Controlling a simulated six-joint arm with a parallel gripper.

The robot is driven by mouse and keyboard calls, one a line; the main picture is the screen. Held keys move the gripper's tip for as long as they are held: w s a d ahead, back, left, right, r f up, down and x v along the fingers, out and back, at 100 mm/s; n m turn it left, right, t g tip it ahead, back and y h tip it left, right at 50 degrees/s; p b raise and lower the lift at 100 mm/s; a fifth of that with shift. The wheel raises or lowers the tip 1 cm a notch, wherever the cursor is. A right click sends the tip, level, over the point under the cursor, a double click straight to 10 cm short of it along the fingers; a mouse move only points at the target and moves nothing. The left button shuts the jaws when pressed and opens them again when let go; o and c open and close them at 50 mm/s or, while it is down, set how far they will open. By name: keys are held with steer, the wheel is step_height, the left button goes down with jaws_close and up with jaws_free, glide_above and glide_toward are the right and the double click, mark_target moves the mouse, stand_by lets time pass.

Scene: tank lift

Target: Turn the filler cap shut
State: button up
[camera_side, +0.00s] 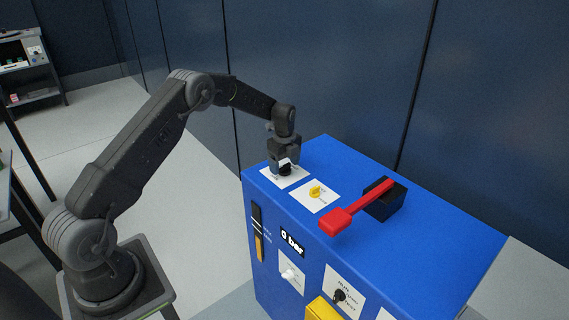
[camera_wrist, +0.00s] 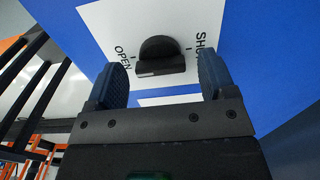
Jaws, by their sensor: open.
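The filler cap (camera_wrist: 160,55) is a black knob on a white label with OPEN at its left and SHUT at its right in the wrist view. Its flat bar lies roughly across the picture, between the two marks. In the side view the cap (camera_side: 285,170) sits on the top left corner of the blue tank unit (camera_side: 420,240), partly hidden by my gripper. My gripper (camera_side: 285,160) is over the cap, pointing down. In the wrist view its two fingers (camera_wrist: 158,80) are apart, one on each side of the cap, with gaps showing.
A yellow knob (camera_side: 315,192) on a white label sits close to the cap. A red lever (camera_side: 350,208) on a black block (camera_side: 385,203) lies to the right. A blue wall (camera_side: 330,80) stands behind the unit. The gauge reads 0 bar on the front.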

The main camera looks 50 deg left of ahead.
steer(key=shift+c, duration=0.2)
steer(key=c, duration=0.9)
